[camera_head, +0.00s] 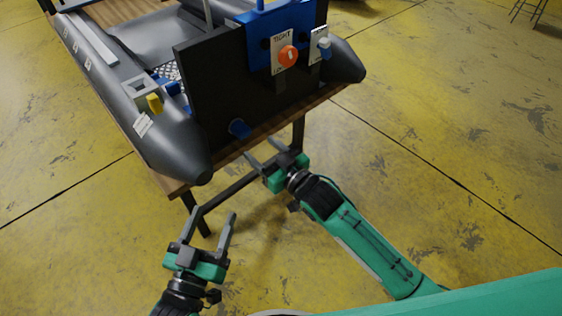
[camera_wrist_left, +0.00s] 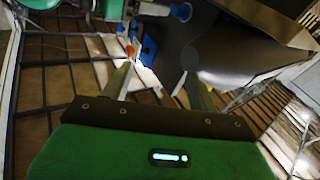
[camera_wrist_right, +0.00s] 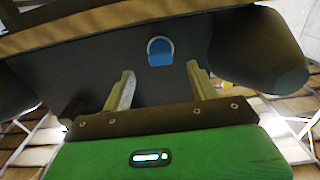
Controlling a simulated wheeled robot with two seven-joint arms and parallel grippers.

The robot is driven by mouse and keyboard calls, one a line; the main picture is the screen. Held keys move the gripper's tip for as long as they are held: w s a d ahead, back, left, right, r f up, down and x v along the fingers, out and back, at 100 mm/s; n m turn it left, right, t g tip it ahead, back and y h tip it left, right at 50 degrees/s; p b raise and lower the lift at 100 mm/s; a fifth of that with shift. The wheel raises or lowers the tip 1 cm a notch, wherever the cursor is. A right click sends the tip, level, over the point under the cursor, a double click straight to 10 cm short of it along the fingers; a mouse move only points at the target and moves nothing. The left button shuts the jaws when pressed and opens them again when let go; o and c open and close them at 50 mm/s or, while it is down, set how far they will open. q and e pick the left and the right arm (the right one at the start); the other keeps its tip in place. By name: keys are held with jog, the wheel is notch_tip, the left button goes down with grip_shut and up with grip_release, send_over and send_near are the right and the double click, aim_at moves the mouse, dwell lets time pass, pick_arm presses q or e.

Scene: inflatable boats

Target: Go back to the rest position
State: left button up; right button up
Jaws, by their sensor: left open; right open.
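My left gripper (camera_head: 206,230) is open and empty, in front of the table's near left corner and apart from the boat. In the left wrist view its two fingers (camera_wrist_left: 160,82) stand apart with nothing between them. My right gripper (camera_head: 262,153) is open and empty near the table's front edge, below the boat's transom. In the right wrist view its fingers (camera_wrist_right: 160,82) are spread, with the dark transom (camera_wrist_right: 185,85) and a blue plug (camera_wrist_right: 160,52) beyond them.
A grey inflatable boat (camera_head: 95,60) lies on a wooden table (camera_head: 180,187). Its dark transom board (camera_head: 215,85) carries a blue bracket (camera_head: 262,35) with an orange knob (camera_head: 288,56). A yellow piece (camera_head: 154,104) sits on the left tube.

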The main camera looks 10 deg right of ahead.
pick_arm(q)
jog(key=f+g, duration=0.1)
jog(key=s+f+g, duration=0.1)
jog(key=f, duration=0.1)
jog(key=s+d+f+g, duration=0.1)
jog(key=f, duration=0.1)
jog(key=shift+d+p, duration=0.1)
jog(key=shift+p, duration=0.3)
pick_arm(e)
jog(key=v, duration=0.6)
jog(key=shift+s, duration=0.15)
jog(key=shift+d, duration=0.15)
